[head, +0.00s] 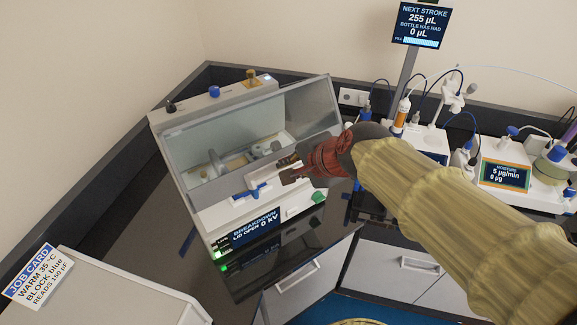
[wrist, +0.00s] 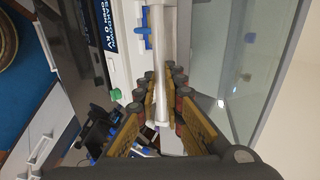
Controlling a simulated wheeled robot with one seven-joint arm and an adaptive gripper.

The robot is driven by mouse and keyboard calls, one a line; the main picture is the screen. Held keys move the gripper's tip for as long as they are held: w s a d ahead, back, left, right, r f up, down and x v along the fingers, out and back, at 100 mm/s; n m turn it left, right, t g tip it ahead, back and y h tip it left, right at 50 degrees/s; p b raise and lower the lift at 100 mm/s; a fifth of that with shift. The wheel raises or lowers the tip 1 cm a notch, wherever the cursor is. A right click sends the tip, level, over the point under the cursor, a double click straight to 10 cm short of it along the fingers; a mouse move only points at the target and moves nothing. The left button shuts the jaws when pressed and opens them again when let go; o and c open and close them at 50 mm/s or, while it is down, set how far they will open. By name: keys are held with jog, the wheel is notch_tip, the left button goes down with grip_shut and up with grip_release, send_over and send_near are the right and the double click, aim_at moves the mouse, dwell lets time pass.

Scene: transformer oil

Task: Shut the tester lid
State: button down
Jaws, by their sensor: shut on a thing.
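The breakdown tester (head: 214,220) stands on the dark bench, and its screen (head: 256,226) reads "BREAKDOWN, LID OPEN, 0 kV". Its clear, grey-framed lid (head: 312,104) stands tilted up over the test chamber. My gripper (head: 291,172) is at the lid's front edge, near its right end. In the wrist view, my gripper (wrist: 162,100) is shut on the pale bar (wrist: 168,32) along the lid's edge, one finger on each side. The clear pane (wrist: 225,45) lies right of the bar there. My wrist hides part of the lid's right corner in the head view.
A blue latch (head: 258,190) and a green button (head: 319,197) sit on the tester's front. A moisture unit (head: 504,170) and other instruments with tubing stand to the right. Dark bench shows before the tester.

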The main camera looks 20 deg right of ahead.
notch_tip(320, 180, down, 8)
jog(key=b, duration=0.6)
jog(key=shift+s, duration=0.35)
jog(key=c, duration=2.4)
grip_release()
jog(key=shift+s+d+r, duration=0.1)
jog(key=shift+s+r, duration=0.05)
jog(key=shift+r, duration=0.1)
jog(key=o, duration=0.4)
jog(key=shift+o, duration=0.6)
jog(key=v, duration=1.2)
jog(key=shift+c, duration=0.2)
